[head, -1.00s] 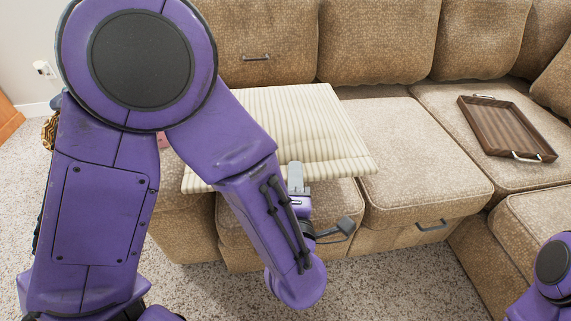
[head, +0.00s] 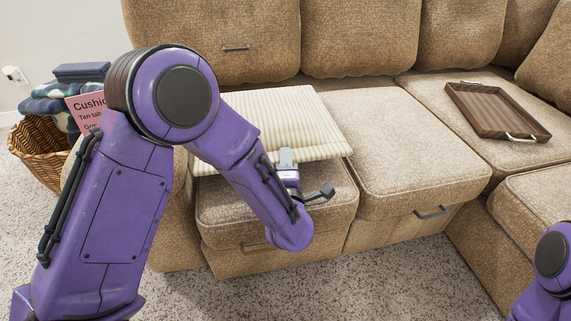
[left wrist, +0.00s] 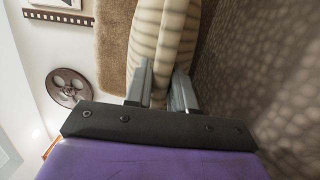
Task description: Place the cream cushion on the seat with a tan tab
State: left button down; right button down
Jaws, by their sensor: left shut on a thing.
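The cream striped cushion (head: 285,115) lies over the left seat (head: 320,190) of the brown sofa, its back edge near the backrest. I cannot tell whether it rests fully on the seat. My left gripper (head: 287,157) is shut on the cushion's front edge. In the left wrist view, the cushion (left wrist: 160,45) is pinched between the fingers of the left gripper (left wrist: 165,85). My arm hides the cushion's left part. My right gripper is out of view.
A wicker basket (head: 38,155) with folded cloths stands at the left. A wooden tray (head: 490,110) sits on the right seat. The middle seat (head: 400,150) is bare.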

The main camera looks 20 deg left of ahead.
pick_arm(q)
jog(key=c, duration=1)
grip_release()
jog(key=shift+o, duration=0.2)
jog(key=shift+s, duration=0.1)
jog(key=shift+s+d, duration=0.2)
jog(key=shift+s, duration=0.1)
jog(key=p+v, duration=0.3)
jog(key=v, duration=0.8)
jog(key=shift+p, duration=0.4)
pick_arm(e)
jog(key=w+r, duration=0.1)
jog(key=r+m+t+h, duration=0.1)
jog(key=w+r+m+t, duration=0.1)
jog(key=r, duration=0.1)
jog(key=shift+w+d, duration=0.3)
pick_arm(q)
jog(key=shift+s, duration=0.1)
